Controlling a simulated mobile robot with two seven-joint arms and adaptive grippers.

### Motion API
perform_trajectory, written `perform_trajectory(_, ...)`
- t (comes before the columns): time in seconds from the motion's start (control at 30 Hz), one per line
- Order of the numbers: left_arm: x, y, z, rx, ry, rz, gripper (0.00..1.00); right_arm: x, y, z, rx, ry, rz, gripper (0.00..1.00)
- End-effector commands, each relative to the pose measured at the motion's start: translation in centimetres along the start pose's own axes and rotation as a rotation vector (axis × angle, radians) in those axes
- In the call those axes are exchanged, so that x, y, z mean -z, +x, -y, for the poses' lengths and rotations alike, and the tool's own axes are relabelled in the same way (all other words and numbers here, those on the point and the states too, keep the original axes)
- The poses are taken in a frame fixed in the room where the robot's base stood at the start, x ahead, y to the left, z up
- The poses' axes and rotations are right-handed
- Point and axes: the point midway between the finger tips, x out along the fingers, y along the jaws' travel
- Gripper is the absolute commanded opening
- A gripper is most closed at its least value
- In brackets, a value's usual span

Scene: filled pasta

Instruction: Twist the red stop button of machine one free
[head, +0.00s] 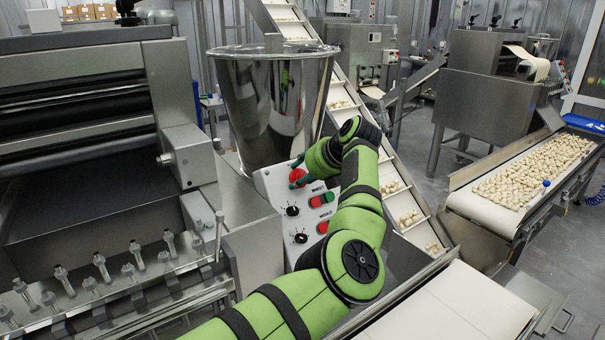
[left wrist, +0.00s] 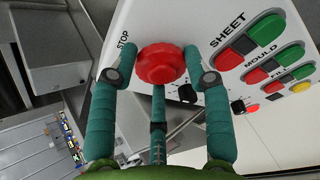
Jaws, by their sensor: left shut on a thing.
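The red stop button (left wrist: 160,64) sits on the white control panel (left wrist: 205,25), beside the printed word STOP. My left gripper (left wrist: 158,75) has its teal fingers around the button and is shut on it. In the head view the red button (head: 297,175) shows at the top of the panel (head: 270,185), with the left gripper (head: 300,173) reaching it from the right, partly hidden by my green arm. My right gripper is in neither view.
Red and green button pairs (left wrist: 236,46) and black knobs (head: 292,210) share the panel. A steel hopper (head: 275,105) stands behind it. An inclined conveyor (head: 398,195) with pasta rises behind my arm. Steel rollers and bolts (head: 100,265) lie at the left.

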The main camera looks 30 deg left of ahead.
Motion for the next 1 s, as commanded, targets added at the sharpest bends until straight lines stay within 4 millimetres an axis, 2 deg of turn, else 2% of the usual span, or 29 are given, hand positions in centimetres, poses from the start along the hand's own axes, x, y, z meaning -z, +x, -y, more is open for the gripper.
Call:
perform_trajectory(0.6, 0.17, 0.19, 0.06, -0.010, 0.044, -0.004, 0.16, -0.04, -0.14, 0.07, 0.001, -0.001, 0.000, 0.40)
perform_trajectory(0.63, 0.17, 0.19, 0.06, -0.010, 0.044, -0.004, 0.61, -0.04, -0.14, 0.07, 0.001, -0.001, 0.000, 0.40)
perform_trajectory(0.67, 0.17, 0.19, 0.06, -0.010, 0.044, -0.004, 0.72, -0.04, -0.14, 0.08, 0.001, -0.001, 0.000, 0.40)
perform_trajectory(1.0, 0.06, 0.03, 0.03, -0.010, 0.043, -0.002, 0.72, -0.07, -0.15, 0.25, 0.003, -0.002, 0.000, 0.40)
